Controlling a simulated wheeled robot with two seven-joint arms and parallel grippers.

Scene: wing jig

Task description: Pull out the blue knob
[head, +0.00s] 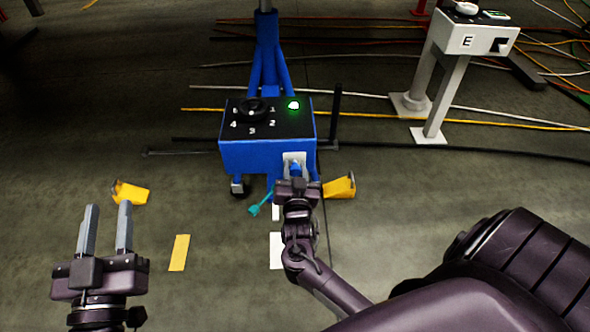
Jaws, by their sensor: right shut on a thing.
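The blue knob (296,168) sits at a white plate (293,157) on the front face of a blue box (250,157). My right gripper (297,177) is at the knob, shut on it; its fingers hide most of the knob. The box's dark top carries a black dial (254,110) with numbers around it and a lit green light (293,105). My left gripper (106,229) is open and empty at the lower left, over the floor and apart from the box.
Yellow wedges (130,192) and (339,187) lie left and right of the box. A teal item (260,204) shows below the box. A white stand marked E (474,40) is at the upper right. Cables (390,121) cross the floor behind. The floor at left is mostly clear.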

